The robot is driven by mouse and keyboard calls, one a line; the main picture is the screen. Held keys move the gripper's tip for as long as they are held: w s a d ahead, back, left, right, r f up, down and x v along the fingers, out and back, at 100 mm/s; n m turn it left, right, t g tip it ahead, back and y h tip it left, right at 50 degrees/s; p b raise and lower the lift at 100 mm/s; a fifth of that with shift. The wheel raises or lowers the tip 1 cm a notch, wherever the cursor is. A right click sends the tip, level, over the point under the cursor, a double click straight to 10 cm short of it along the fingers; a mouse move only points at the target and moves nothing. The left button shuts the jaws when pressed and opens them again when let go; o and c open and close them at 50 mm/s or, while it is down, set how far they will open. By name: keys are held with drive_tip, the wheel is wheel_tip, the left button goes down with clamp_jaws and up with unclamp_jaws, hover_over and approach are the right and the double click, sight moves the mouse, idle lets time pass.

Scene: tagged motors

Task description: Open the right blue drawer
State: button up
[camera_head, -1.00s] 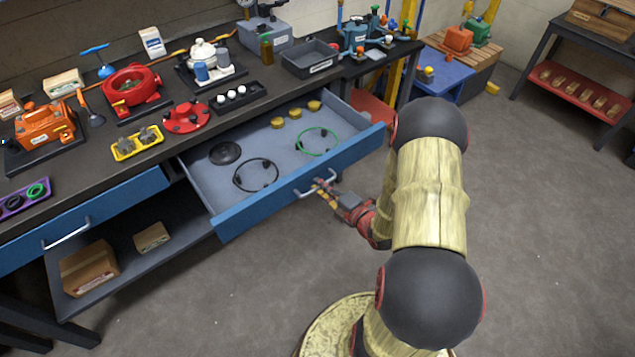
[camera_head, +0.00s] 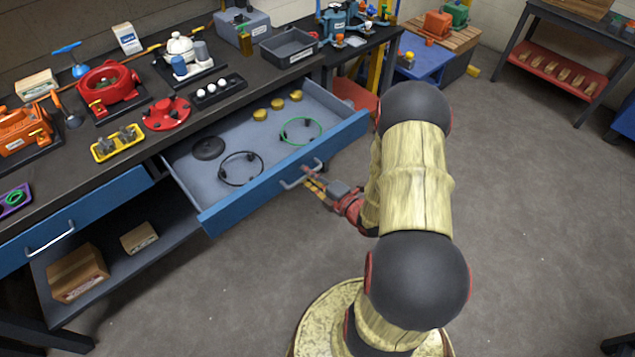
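The right blue drawer (camera_head: 235,208) stands pulled well out from under the black workbench, its inside in plain view. It holds a black disc (camera_head: 208,148), a black ring (camera_head: 241,168), a green ring (camera_head: 301,131) and several yellow round pieces (camera_head: 278,103). Its silver handle (camera_head: 293,183) is on the front panel.
The left blue drawer (camera_head: 85,215) is closed, with boxes (camera_head: 77,272) on the shelf below. The black workbench (camera_head: 130,149) carries motors, trays and tools. A blue table (camera_head: 432,73) and a dark shelf unit (camera_head: 565,50) stand at the back right. The grey floor on the right is clear.

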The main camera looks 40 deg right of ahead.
drive_tip(key=v, duration=1.1)
drive_tip(key=shift+s, duration=0.2)
idle(0.4)
